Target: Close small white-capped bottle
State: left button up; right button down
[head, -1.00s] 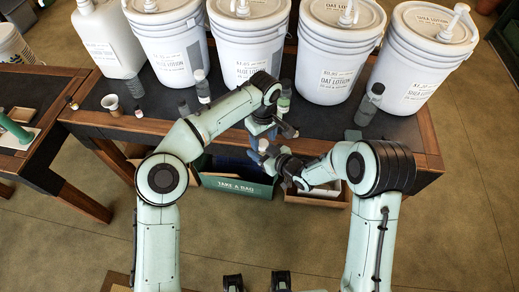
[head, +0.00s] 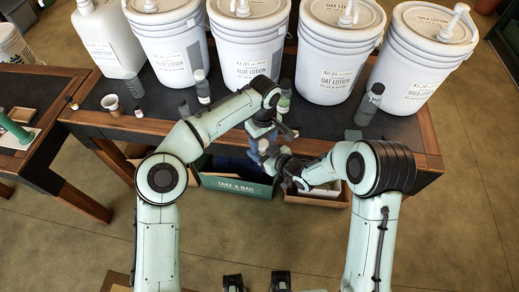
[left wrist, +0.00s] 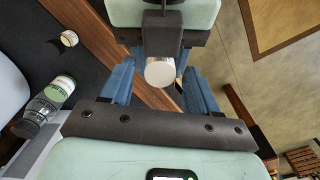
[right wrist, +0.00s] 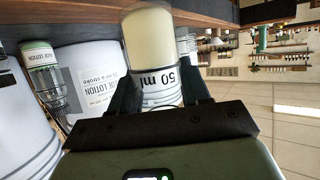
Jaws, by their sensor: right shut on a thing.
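The small white-capped bottle is in my right gripper (head: 267,157). In the right wrist view the bottle's "50 ml" label (right wrist: 160,80) shows upside down between the black fingers, with a wide cream-coloured part (right wrist: 150,38) beyond it. My left gripper (head: 262,138) points down over the bottle. In the left wrist view the white cap (left wrist: 160,72) lies between its blue fingers (left wrist: 160,85), with a gap on each side, so the left gripper is open. Whether the cap is fully seated cannot be told.
Large lotion buckets (head: 255,45) line the back of the dark table (head: 225,125). Several small bottles stand in front, including a green-labelled one (head: 285,97) and a grey one (head: 369,106). A green bag box (head: 236,184) sits below the front edge.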

pick_arm(q)
jog(key=shift+r, duration=0.15)
notch_tip(320, 180, up, 4)
jog(key=shift+r, duration=0.15)
jog(key=o, duration=0.6)
notch_tip(320, 180, up, 8)
jog(key=shift+f, duration=0.25)
jog(key=shift+f, duration=0.1)
dwell(0.3)
